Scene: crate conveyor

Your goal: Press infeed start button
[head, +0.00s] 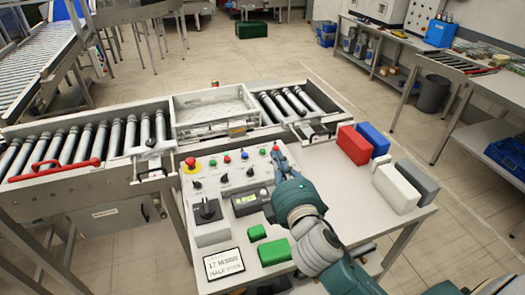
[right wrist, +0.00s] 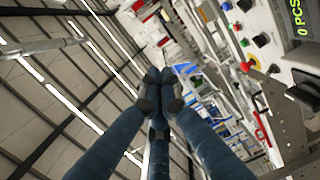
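The control panel (head: 222,182) on the table carries several small buttons and knobs: a red mushroom button (head: 190,162), a green button (head: 213,163), a red one (head: 227,158) and others in a row. Labels are too small to read, so I cannot tell which is the infeed start button. My right gripper (head: 279,156) is over the panel's right end, close to the rightmost red button (head: 276,148); I cannot tell whether it touches. In the right wrist view its fingers (right wrist: 159,88) are closed together and empty. My left gripper is not in view.
A roller conveyor (head: 85,145) with a grey crate (head: 215,107) runs behind the panel. Red (head: 354,145) and blue (head: 373,138) blocks and white (head: 396,188) and grey blocks stand on the table to the right. Green blocks (head: 274,251) lie in front.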

